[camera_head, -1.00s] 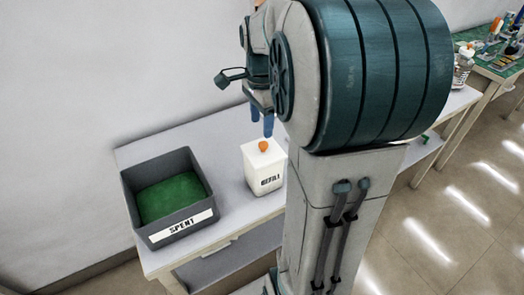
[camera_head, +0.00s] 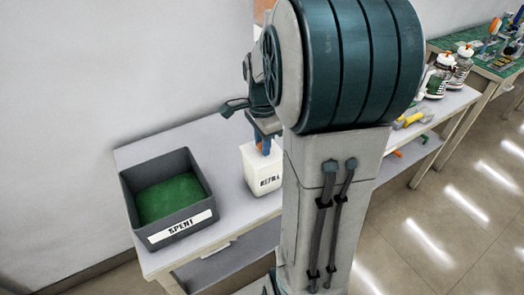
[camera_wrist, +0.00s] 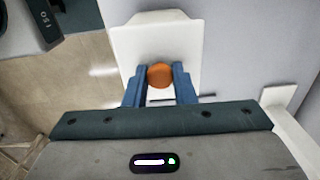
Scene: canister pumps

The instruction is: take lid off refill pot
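The white refill pot (camera_head: 263,178) stands upright on the bench in the head view, its REFILL label facing front. Its white lid (camera_wrist: 160,38) sits on top and has a round orange knob (camera_wrist: 160,75). My gripper (camera_wrist: 160,72) is down at the lid, with one blue finger on each side of the knob. The fingers look very close to the knob or touching it; whether they are closed on it cannot be told. In the head view my gripper (camera_head: 263,147) and arm hide part of the lid and knob.
A dark grey bin (camera_head: 190,228) marked SPENT, with green content, stands left of the pot on the bench (camera_head: 232,205). A wall is behind the bench.

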